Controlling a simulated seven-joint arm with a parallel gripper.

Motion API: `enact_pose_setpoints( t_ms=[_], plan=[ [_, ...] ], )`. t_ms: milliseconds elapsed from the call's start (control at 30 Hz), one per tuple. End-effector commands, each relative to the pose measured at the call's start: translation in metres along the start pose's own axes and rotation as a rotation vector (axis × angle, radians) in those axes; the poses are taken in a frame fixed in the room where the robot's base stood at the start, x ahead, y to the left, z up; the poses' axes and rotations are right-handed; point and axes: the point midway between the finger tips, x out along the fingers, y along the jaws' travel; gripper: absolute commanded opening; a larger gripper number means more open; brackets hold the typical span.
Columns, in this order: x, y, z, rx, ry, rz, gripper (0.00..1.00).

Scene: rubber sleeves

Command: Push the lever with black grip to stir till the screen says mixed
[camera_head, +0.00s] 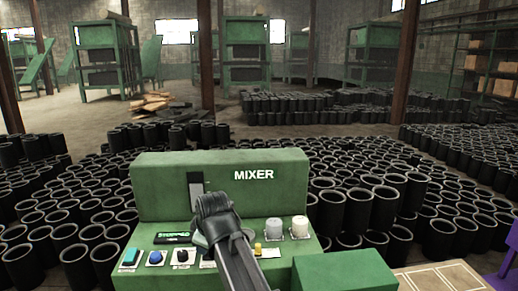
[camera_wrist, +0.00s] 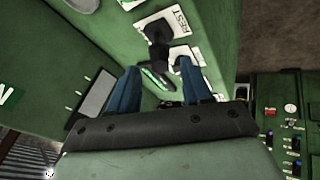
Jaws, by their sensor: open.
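The green mixer (camera_head: 225,182) stands in front of me with the word MIXER on its upright back. A small dark screen (camera_head: 172,238) with green lettering sits on its front panel; I cannot read the lettering surely. My gripper (camera_wrist: 157,70) is over the panel, its two blue fingers spread apart. A black part that looks like the lever's grip (camera_wrist: 156,32) shows just beyond the fingertips in the wrist view, beside a REST label (camera_wrist: 181,19). I cannot tell if the fingers touch it. In the head view my dark gripper and arm hide the lever.
A teal button (camera_head: 130,257), a blue knob (camera_head: 155,257) and a black knob (camera_head: 182,256) line the panel's left. Pale round caps (camera_head: 300,227) and a yellow part (camera_head: 258,248) are at its right. Many black sleeves (camera_head: 385,207) crowd the floor around the machine.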

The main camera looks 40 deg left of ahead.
Motion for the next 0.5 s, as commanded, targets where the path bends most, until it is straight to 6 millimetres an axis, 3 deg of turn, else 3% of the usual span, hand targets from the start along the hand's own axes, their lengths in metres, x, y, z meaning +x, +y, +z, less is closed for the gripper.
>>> enact_pose_setpoints(
  t_ms=[500],
  plan=[
    [-0.083, 0.000, 0.000, 0.001, 0.000, 0.000, 0.49]
  ],
)
